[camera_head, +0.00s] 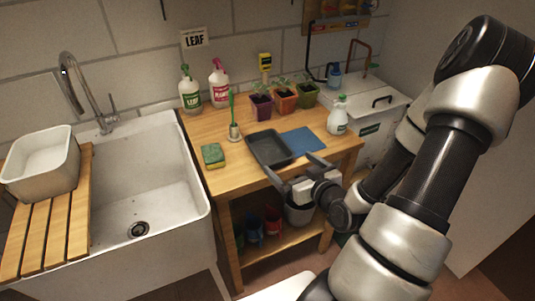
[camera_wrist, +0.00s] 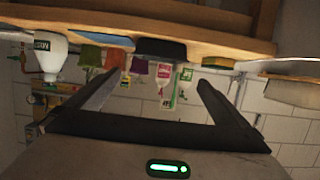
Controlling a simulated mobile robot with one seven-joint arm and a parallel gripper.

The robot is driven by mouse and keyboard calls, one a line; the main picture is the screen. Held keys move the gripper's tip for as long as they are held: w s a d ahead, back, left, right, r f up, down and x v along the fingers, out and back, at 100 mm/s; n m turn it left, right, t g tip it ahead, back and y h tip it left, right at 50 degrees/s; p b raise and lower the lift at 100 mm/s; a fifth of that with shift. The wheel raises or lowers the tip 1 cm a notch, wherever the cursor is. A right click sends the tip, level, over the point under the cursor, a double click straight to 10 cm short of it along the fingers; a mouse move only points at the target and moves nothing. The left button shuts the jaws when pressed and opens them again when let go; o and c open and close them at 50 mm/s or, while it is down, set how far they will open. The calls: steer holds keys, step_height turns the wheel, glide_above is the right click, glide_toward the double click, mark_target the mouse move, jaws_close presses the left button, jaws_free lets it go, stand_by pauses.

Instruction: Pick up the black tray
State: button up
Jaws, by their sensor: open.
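The black tray (camera_head: 268,150) lies on the wooden bench near its front edge, left of a blue mat. It looks empty. In the wrist view, which is upside down, the black tray (camera_wrist: 160,49) shows as a dark shape at the bench edge, between and beyond the fingers. My gripper (camera_head: 287,162) is open and empty at the front edge of the bench, close to the tray's front right side. In the wrist view my gripper (camera_wrist: 160,80) has its two fingers spread wide with nothing between them. I cannot tell the exact gap to the tray.
A blue mat (camera_head: 302,140) lies right of the tray; a sponge (camera_head: 213,156) lies left. A sink (camera_head: 155,200) is left; pots sit on the shelf below.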

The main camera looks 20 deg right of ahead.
steer(key=w+f+b, duration=0.1)
steer(key=b, duration=1.1)
glide_toward(269, 153)
steer(key=w, duration=0.2)
steer(key=w+r, duration=0.1)
steer(key=w, duration=0.1)
steer(key=shift+w+a+r, duration=0.2)
steer(key=shift+w+r, duration=0.05)
steer(key=shift+w, duration=0.15)
steer(key=b+x, duration=0.2)
steer(key=x, duration=0.3)
steer(key=shift+w, duration=0.1)
steer(key=shift+d, duration=0.1)
steer(key=c, duration=0.8)
steer(key=shift+o, duration=0.2)
steer(key=shift+r, duration=0.1)
step_height(269, 153, up, 10)
steer(key=p, duration=0.4)
